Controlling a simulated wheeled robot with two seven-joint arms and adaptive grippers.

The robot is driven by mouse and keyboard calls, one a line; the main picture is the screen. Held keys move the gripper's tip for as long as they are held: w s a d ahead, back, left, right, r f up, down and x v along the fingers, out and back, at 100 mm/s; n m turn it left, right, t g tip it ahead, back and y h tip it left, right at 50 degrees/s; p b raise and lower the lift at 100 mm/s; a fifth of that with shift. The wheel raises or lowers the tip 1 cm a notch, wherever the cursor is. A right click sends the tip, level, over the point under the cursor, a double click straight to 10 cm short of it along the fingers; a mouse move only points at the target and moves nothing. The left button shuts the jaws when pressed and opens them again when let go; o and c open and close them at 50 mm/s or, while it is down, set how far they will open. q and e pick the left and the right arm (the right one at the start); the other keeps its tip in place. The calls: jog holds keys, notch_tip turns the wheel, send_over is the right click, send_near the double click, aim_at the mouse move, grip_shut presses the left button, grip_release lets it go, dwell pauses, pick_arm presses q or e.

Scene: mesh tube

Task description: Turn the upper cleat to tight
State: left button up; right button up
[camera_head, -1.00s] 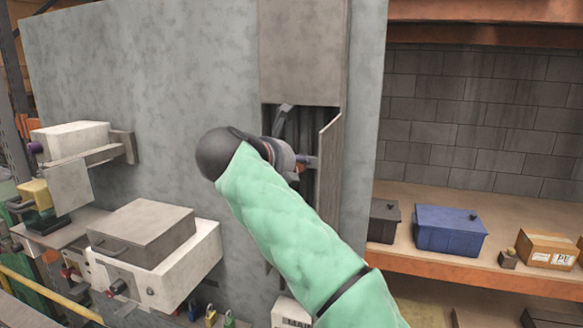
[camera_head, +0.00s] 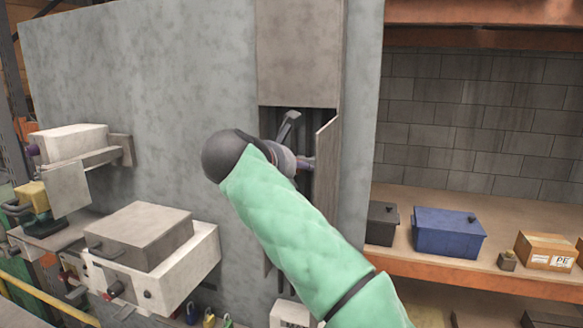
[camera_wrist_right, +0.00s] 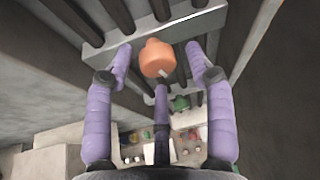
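My right gripper (camera_head: 303,162) is at the open recess in the grey wall, mostly hidden by its own wrist and green sleeve. In the right wrist view, its purple fingers (camera_wrist_right: 157,52) are apart, one on each side of an orange rounded knob (camera_wrist_right: 157,60) with a pale mark. Gaps show between the knob and the side fingers; the third finger is below it. The knob is in front of a grey metal bar (camera_wrist_right: 215,25). I cannot tell whether this knob is the upper cleat. A grey angled piece (camera_head: 289,126) shows above the gripper. My left gripper is out of view.
A narrow open door (camera_head: 326,165) stands along the recess's right side, close to my gripper. Dark vertical bars (camera_wrist_right: 120,14) line the recess. White boxes (camera_head: 155,270) jut from the wall at left. A shelf with a blue bin (camera_head: 448,232) is at right.

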jog(key=shift+d+r, duration=0.1)
jog(key=shift+r, duration=0.05)
jog(key=v, duration=1.2)
